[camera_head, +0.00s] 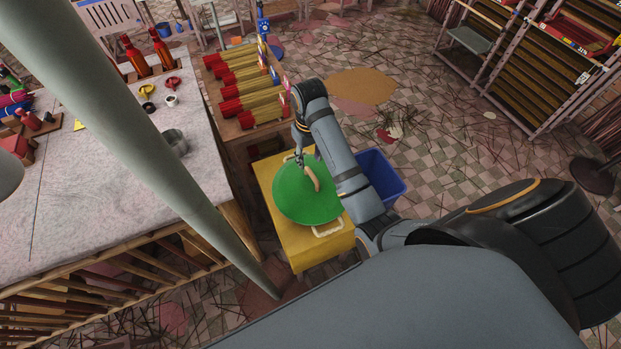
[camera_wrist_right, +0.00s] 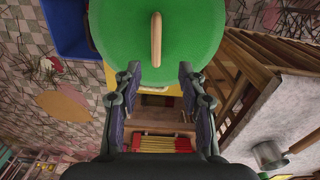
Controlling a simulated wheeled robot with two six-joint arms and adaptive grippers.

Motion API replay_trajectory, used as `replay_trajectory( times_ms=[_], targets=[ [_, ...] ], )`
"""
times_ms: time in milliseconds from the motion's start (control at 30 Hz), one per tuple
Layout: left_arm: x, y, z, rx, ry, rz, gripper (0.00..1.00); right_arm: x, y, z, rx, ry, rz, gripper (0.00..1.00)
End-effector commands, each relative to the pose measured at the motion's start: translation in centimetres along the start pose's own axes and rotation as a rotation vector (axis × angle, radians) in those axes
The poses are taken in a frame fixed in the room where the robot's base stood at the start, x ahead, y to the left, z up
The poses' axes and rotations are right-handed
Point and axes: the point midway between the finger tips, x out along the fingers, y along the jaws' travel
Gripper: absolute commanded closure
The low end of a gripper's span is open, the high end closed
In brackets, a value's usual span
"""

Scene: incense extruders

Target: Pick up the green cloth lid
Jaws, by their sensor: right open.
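The green cloth lid (camera_head: 297,205) is round, with a curved tan handle (camera_head: 313,182) standing up from its middle. It rests on a yellow box (camera_head: 308,246). In the right wrist view the lid (camera_wrist_right: 200,35) fills the top, with the handle (camera_wrist_right: 156,40) upright near the centre. My right gripper (camera_head: 300,157) is at the far edge of the lid in the head view. In the wrist view its two fingers (camera_wrist_right: 160,72) are spread with nothing between them. The handle shows beyond the fingertips, in line with the gap. My left gripper is not in view.
A blue bin (camera_head: 385,180) stands right of the yellow box. A low table with red-and-yellow bundles (camera_head: 248,92) is behind it. A long workbench (camera_head: 85,190) is on the left, and shelves (camera_head: 520,60) are at the back right. Tiled floor lies open between.

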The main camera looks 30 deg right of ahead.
Motion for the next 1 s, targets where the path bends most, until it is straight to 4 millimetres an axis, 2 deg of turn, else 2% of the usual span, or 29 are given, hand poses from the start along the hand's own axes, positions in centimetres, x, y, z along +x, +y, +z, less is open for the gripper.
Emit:
replay_trajectory(
  times_ms=[33, 100, 167, 267, 400, 467, 567, 667, 800, 1000],
  targets=[
    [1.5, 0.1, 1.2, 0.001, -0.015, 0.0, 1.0, 1.6, 0.0, 0.0, 0.0, 0.0, 0.0, 0.59],
    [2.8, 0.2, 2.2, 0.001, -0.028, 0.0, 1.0, 3.0, 0.0, 0.0, 0.0, 0.0, 0.0, 0.59],
    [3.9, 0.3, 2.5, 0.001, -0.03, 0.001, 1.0, 4.0, 0.1, 0.1, 0.0, 0.0, 0.0, 0.59],
    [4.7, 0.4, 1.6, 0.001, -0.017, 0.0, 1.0, 4.8, 0.1, 0.1, 0.0, 0.001, 0.0, 0.59],
    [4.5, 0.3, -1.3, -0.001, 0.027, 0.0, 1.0, 4.6, 0.1, 0.1, 0.0, 0.001, 0.001, 0.59],
    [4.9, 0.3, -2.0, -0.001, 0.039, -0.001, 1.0, 5.1, 0.2, 0.2, 0.0, 0.001, 0.001, 0.59],
    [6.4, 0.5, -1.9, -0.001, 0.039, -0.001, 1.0, 6.7, 0.4, 0.5, 0.0, 0.001, 0.001, 0.59],
    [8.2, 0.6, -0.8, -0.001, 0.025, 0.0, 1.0, 8.6, 0.7, 0.9, 0.0, 0.0, 0.001, 0.59],
    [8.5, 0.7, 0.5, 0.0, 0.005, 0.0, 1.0, 9.8, 0.6, 0.8, 0.0, 0.0, 0.0, 0.59],
    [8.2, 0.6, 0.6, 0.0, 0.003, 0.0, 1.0, 9.6, 0.6, 0.8, 0.0, 0.001, 0.0, 0.6]
  ],
)
